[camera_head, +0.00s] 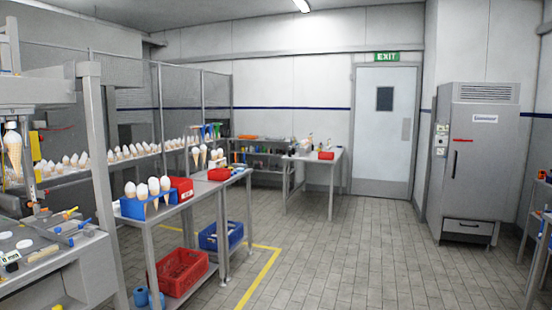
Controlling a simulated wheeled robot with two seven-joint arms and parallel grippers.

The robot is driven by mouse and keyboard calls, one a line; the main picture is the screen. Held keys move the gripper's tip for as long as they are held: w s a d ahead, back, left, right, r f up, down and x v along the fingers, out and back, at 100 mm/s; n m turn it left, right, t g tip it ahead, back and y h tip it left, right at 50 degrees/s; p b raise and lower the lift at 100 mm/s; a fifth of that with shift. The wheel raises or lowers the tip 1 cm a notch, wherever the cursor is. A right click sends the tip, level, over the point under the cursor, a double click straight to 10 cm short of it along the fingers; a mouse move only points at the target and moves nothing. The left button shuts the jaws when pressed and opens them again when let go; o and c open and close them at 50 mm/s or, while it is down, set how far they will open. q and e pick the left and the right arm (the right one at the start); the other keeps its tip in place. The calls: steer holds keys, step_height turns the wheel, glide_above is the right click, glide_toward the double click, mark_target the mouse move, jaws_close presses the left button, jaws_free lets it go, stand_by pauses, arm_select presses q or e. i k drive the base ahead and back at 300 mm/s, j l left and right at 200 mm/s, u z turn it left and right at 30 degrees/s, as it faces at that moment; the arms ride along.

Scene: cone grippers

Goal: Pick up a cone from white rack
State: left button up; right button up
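Cones with white tops stand in several places on the left. A few cones (154,187) stand upright in a blue rack on the near metal table. A long row of cones (120,153) runs along a shelf or conveyor behind it. A few more cones (203,155) stand on the table farther back; their holder is too small to make out, and I cannot tell a white rack for certain. One large cone (13,150) is upright at the machine on the far left. Neither of my grippers is in view.
The near metal table also bears a red bin (181,188). A red crate (180,270) and a blue crate (221,236) sit on low shelves. A grey cabinet (474,150) stands at the right. The tiled floor (350,255) in the middle is free.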

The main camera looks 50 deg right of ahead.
mark_target(214, 154)
steer(key=z, duration=1.25)
steer(key=i+l+z, duration=0.3)
steer(key=i, duration=0.7)
steer(key=i+z, duration=0.35)
steer(key=i, duration=3.15)
steer(key=i+u, duration=0.1)
steer(key=i, duration=0.45)
steer(key=i+l+u, duration=0.1)
steer(key=i, duration=0.4)
steer(key=i+l+u, duration=0.1)
steer(key=i, duration=0.4)
